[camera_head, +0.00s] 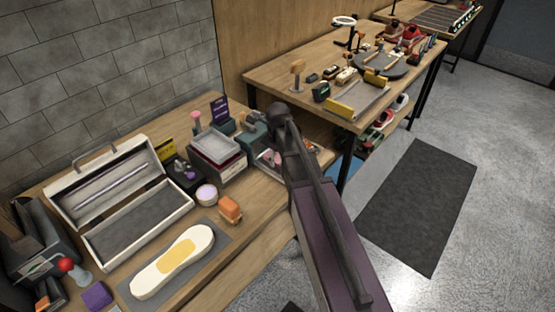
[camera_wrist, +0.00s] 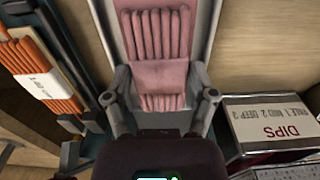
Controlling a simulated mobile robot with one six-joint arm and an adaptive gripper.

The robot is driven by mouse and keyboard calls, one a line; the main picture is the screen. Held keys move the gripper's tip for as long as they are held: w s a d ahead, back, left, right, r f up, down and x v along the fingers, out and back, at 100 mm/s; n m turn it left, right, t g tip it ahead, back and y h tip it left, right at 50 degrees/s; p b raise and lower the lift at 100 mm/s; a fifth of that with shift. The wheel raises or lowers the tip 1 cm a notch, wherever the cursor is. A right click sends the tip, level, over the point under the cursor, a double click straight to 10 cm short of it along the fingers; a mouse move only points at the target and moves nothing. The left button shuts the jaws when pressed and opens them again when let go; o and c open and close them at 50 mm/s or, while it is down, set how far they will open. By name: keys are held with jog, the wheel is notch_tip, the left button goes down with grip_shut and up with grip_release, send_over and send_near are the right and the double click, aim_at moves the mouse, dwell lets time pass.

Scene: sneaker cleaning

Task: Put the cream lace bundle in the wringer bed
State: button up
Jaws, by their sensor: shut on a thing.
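A pinkish ribbed lace bundle (camera_wrist: 157,40) with a plain pink band lies lengthwise over a long grey trough (camera_wrist: 206,35) in the wrist view. My gripper (camera_wrist: 162,100) has one finger on each side of the bundle's near end and is shut on it. Whether the bundle rests in the trough or hangs just above it, I cannot tell. No clearly cream bundle shows. I cannot tell whether the trough is the wringer bed. In the head view my own arm hides the gripper and bundle.
An orange lace bundle (camera_wrist: 42,75) with a white band lies left of my gripper. A box marked DIPS (camera_wrist: 275,122) stands close on the right. On the bench are an open white toolbox (camera_head: 185,205), a shoe sole (camera_head: 173,262) and an orange-topped brush (camera_head: 230,209).

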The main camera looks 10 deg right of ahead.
aim_at(278, 159)
jog(key=shift+f, duration=0.15)
jog(key=o, duration=1)
jog(key=shift+o, duration=0.2)
jog(key=shift+r, duration=0.2)
notch_tip(278, 159, up, 12)
jog(key=p, duration=1.2)
jog(key=s+m, duration=0.7)
jog(key=s, duration=0.9)
jog(key=shift+a, duration=0.15)
